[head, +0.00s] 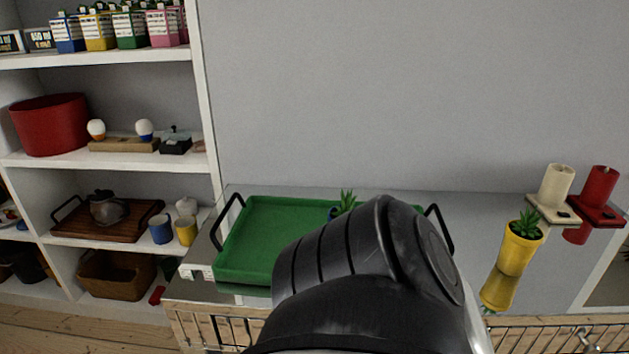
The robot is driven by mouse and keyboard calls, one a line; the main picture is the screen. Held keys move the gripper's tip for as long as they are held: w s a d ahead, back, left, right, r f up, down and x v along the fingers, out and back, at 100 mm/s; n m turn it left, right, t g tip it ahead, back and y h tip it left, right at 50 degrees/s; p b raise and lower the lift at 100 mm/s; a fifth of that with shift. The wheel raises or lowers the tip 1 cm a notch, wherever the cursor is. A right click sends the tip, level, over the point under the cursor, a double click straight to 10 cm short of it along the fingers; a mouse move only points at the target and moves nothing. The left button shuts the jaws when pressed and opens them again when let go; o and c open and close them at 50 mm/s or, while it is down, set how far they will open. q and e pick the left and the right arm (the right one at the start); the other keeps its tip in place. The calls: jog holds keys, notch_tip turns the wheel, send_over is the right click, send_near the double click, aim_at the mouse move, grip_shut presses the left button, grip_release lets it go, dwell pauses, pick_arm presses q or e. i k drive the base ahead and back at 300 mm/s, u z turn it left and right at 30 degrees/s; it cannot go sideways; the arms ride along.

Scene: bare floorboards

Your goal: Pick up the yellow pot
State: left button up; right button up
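The yellow pot (519,252) holds a small green succulent and stands upright on the right part of a shiny grey counter top (470,215). A yellow shape directly below it looks like its reflection. A black arm link of mine fills the lower middle, to the left of the pot and apart from it in the picture. Neither of my grippers can be seen.
A green tray (235,258) with black handles is left of the yellow pot; my arm hides part of it. Another plant (346,201) shows there. A cream candle (556,184) and a red candle (599,185) stand at right. A filled white shelf (115,160) is left.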

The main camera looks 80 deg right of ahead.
aim_at(522, 237)
jog(key=u, duration=0.1)
jog(key=k, duration=1.45)
jog(key=z, duration=1.7)
